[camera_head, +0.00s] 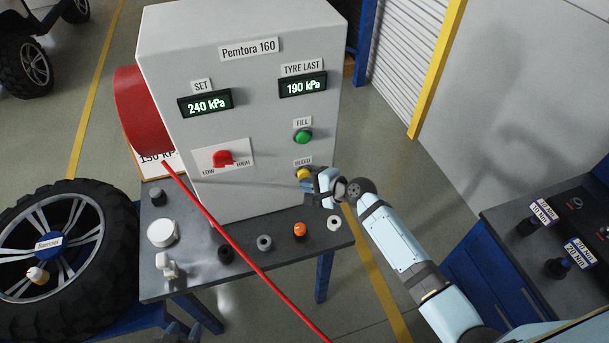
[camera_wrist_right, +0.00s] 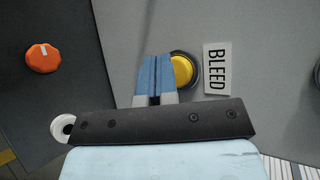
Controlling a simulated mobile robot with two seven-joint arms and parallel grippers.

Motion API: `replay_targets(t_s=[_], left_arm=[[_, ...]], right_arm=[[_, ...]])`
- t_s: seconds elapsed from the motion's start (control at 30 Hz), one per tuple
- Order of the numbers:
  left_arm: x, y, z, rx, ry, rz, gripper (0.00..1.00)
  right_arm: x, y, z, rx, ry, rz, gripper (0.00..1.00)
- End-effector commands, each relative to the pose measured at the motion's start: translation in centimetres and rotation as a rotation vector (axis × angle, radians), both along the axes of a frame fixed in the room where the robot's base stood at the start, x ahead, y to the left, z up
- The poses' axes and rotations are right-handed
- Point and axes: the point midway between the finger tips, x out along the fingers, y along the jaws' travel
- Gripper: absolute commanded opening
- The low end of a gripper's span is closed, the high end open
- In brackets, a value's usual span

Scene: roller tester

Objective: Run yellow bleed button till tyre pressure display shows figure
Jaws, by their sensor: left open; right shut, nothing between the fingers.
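The grey Pemtora 160 cabinet (camera_head: 250,130) stands on a table. Its yellow BLEED button (camera_head: 304,172) is low on the right of the front face. My right gripper (camera_head: 314,182) is shut and empty, with its fingertips at the button. In the right wrist view the shut fingers (camera_wrist_right: 156,75) overlap the left edge of the yellow button (camera_wrist_right: 182,70); I cannot tell whether they touch it. The TYRE LAST display (camera_head: 303,86) reads 190 kPa. The SET display (camera_head: 205,103) reads 240 kPa. My left gripper (camera_head: 186,330) is open at the bottom edge, mostly cut off.
The green FILL button (camera_head: 303,136) is above BLEED. A red LOW/HIGH switch (camera_head: 223,158) is to the left. A red hose (camera_head: 235,235) crosses the table, which holds several small caps and knobs. A partly hidden card (camera_head: 158,160) reads 150 kPa. A wheel (camera_head: 60,255) lies left.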

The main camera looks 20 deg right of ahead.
Motion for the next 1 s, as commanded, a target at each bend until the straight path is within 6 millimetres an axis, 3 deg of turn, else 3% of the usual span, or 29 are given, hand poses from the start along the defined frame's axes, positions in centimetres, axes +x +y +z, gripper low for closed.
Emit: replay_targets(t_s=[1.0], left_arm=[[0.02,-0.01,-0.11,0.0,0.0,0.0,0.43]], right_arm=[[0.89,0.03,0.0,0.0,0.0,0.0,0.0]])
